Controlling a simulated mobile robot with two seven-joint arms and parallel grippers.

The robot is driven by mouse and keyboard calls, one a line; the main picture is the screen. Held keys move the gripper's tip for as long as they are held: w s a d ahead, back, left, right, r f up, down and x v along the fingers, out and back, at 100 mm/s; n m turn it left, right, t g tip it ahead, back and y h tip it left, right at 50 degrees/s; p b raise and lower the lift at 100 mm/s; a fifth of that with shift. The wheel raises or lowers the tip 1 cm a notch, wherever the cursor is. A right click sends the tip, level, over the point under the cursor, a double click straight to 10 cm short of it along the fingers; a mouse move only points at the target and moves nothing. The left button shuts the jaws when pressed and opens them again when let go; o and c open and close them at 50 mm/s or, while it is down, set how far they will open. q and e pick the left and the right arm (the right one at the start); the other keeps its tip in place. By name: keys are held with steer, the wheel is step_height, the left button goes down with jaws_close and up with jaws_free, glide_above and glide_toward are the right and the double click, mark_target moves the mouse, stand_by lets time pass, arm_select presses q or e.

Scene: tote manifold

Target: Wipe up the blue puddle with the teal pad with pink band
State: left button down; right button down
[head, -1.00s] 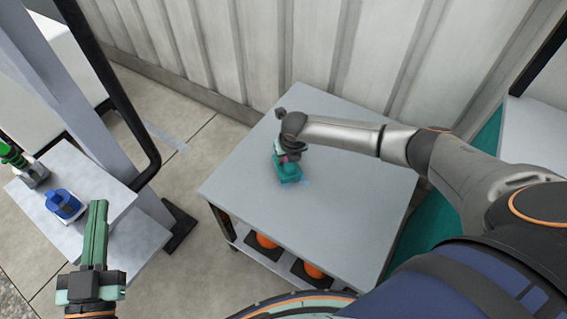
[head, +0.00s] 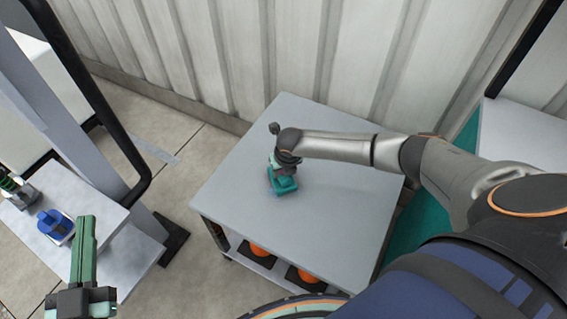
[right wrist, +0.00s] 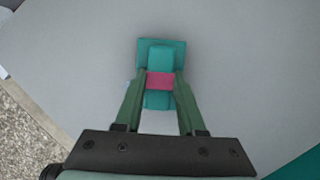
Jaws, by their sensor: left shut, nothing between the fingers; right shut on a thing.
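The teal pad (head: 285,185) lies on the grey table top, left of its middle in the head view. In the right wrist view the teal pad (right wrist: 149,45) has its pink band (right wrist: 160,81) between the fingers. My right gripper (head: 280,170) is shut on the pad from above; its fingers (right wrist: 160,76) flank the band. No clear blue puddle shows in the head view; a faint bluish trace may show beside the left finger in the right wrist view. The rest may be under the pad. My left gripper (head: 86,220) is shut and empty at the lower left.
The grey table (head: 330,215) is otherwise clear on top, with orange-topped things (head: 262,251) on its lower shelf. A side stand (head: 90,190) at the left carries a blue object (head: 55,226) and a green-topped one. A ribbed wall (head: 260,50) stands behind the table.

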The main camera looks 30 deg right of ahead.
mark_target(283, 186)
steer(key=shift+s+a+f+p, duration=0.1)
steer(key=shift+s+a+p, duration=0.2)
steer(key=shift+a, duration=0.25)
steer(key=shift+s+a+f+p, duration=0.1)
steer(key=shift+s+a+p, duration=0.05)
steer(key=shift+s+a, duration=0.3)
